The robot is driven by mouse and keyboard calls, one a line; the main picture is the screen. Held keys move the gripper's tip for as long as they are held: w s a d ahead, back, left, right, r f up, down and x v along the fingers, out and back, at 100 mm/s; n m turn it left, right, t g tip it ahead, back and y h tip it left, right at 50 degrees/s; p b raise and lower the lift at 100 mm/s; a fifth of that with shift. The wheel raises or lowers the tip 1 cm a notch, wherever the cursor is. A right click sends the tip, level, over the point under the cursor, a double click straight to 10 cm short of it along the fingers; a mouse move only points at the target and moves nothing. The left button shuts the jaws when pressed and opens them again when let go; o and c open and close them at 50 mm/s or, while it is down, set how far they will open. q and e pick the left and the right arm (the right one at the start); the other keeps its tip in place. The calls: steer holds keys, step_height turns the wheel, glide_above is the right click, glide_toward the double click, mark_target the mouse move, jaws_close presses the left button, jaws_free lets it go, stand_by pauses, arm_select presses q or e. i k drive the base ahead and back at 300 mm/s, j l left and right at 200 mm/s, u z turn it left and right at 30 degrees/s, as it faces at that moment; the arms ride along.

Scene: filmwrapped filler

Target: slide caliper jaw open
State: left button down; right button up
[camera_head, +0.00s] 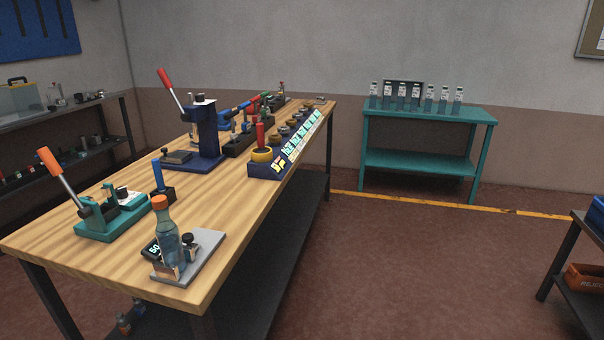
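A grey plate (212,250) lies at the near right corner of the wooden workbench (110,260). It carries a small fixture with a dark knob (188,240) and pale block-like parts at its front, which look like the caliper's jaws (166,271). A clear bluish bottle (168,238) with an orange cap stands upright at this fixture. A dark display (151,250) showing digits like "50" sits just left of the bottle. The bottle hides part of the fixture, and I cannot tell how far apart the jaws are. Neither of my grippers is in view.
A teal lever press (110,218) and a blue-handled tool (158,178) stand left of the bottle. A dark blue lever press (207,135) and a labelled rack (295,145) are farther back. A teal table (425,112) holds several bottles. Open floor lies right of the bench.

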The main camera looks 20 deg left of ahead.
mark_target(190, 249)
steer(key=u, duration=1.55)
